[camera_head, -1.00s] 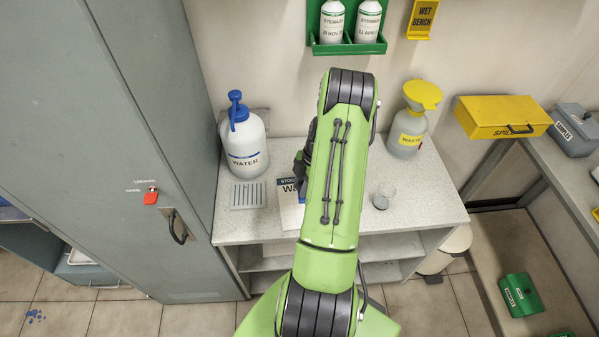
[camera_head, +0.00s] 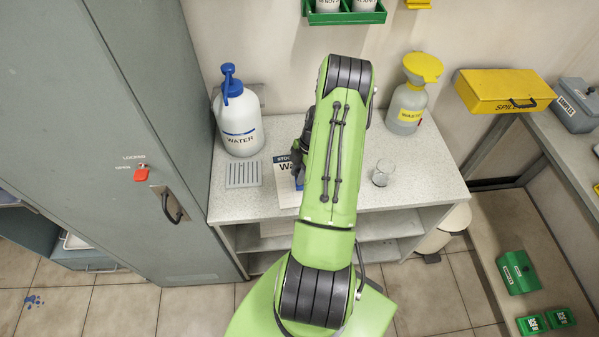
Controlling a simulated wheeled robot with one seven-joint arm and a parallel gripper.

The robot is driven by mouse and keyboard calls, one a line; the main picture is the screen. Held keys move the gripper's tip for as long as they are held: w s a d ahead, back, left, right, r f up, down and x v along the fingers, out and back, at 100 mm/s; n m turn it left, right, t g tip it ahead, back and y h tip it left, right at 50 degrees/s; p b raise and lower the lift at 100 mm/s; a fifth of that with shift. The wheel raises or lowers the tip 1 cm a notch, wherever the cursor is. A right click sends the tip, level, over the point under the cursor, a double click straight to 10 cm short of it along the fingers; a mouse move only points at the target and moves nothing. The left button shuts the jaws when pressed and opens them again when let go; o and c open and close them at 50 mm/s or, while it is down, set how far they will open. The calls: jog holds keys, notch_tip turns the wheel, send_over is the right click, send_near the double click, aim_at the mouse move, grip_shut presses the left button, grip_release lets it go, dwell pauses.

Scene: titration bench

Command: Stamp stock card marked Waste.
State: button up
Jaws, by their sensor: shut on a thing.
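A white stock card (camera_head: 287,196) with a dark header lies on the speckled bench top. Its print begins "Wa"; my arm covers the rest, so I cannot tell whether it reads Waste or Water. My gripper (camera_head: 298,178) is over the card, mostly hidden behind my green arm. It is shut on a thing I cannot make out. I cannot tell whether that thing touches the card. A round bottle with a yellow top and a yellow Waste label (camera_head: 407,95) stands at the back right of the bench.
A white, blue-topped Water bottle (camera_head: 240,125) stands at the back left, behind a grey slotted tray (camera_head: 243,174). A small glass beaker (camera_head: 382,172) stands right of my arm. A tall grey cabinet (camera_head: 110,130) bounds the left. A yellow spill box (camera_head: 503,90) sits at right.

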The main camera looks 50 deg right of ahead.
jog(key=shift+f+b, duration=0.55)
jog(key=shift+b, duration=0.2)
dwell(1.8)
jog(key=shift+r+p, duration=1.75)
jog(key=shift+r, duration=1.8)
